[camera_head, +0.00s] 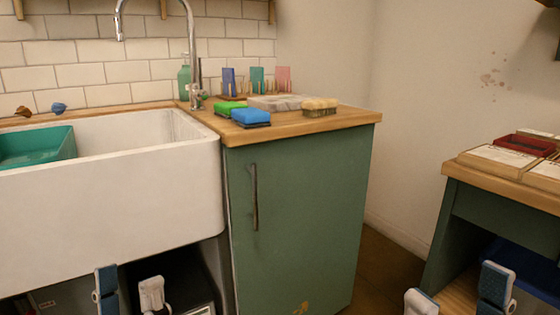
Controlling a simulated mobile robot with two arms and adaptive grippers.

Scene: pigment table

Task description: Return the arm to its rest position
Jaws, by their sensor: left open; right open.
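My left gripper (128,284) shows at the bottom left, in front of the dark space below the sink. Its two fingers, one blue-grey and one white, stand apart with nothing between them. My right gripper (457,292) shows at the bottom right, in front of the floor and the right table's lower shelf. Its fingers are wide apart and empty. Only the upper parts of both grippers are in the picture; the rest of both arms is hidden below the frame edge.
A white sink (110,215) holds a teal basin (40,150). A green cabinet (295,220) has a wooden top with a blue sponge (251,117), a green sponge (228,107) and a brush (320,105). A wooden-topped table (510,182) stands at right. Floor shows between them.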

